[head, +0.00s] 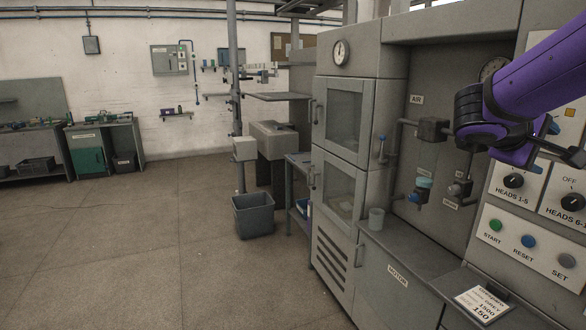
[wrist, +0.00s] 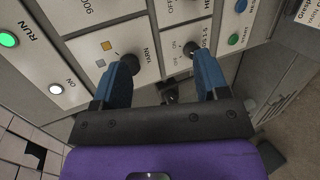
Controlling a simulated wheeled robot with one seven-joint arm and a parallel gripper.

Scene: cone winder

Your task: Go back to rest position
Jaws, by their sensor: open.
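My gripper (wrist: 164,62) is open in the wrist view, with its two blue fingers spread apart and nothing between them. The fingertips point at a light control panel with a dark knob (wrist: 190,48) close to the right fingertip. The left fingertip overlaps a YARN-labelled plate (wrist: 110,47); I cannot tell whether either finger touches the panel. In the head view, my purple arm reaches in from the upper right, and the gripper is partly hidden behind it. The HEADS 1-5 knob (head: 513,181) and HEADS 6- knob (head: 572,202) show below it.
Below the knobs are the green START (head: 495,225), blue RESET (head: 528,241) and grey SET (head: 567,260) buttons. A label card (head: 482,304) lies at the front. A grey bin (head: 253,215) stands on the floor; floor to the left is clear.

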